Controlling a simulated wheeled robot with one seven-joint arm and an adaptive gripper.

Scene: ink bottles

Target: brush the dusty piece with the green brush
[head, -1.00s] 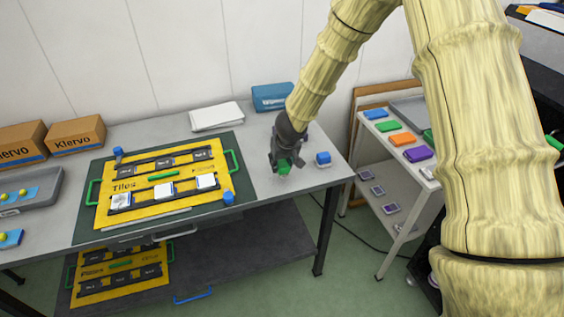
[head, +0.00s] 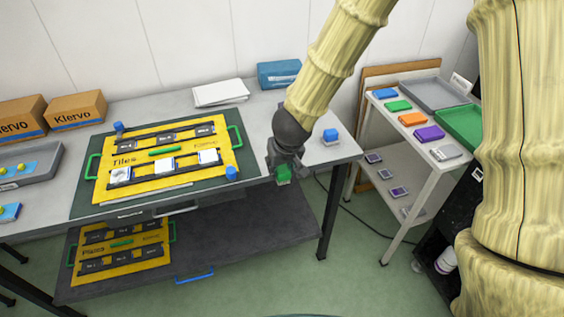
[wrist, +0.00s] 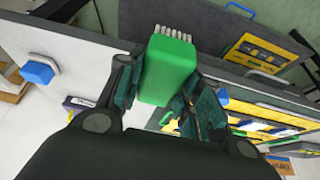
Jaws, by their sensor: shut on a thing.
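My gripper (head: 284,166) is shut on the green brush (head: 284,175), over the table's front edge at the right of the yellow Tiles board (head: 190,183). In the wrist view the green block of the brush (wrist: 168,75) sits between my fingers (wrist: 160,92), its pale bristles pointing away from my gripper. Three white pieces stand in the board's front row. The left one (head: 121,174) has grey marks and looks like the dusty piece; the middle piece (head: 164,164) and right piece (head: 208,157) look cleaner. My gripper is well to the right of them.
A blue block-like thing (head: 330,135) stands right of my gripper on the table. Blue knobs (head: 231,173) and green handles (head: 236,136) rise at the board's edges. A second yellow board (head: 120,260) lies on the lower shelf. A white side cart (head: 410,165) stands at the right.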

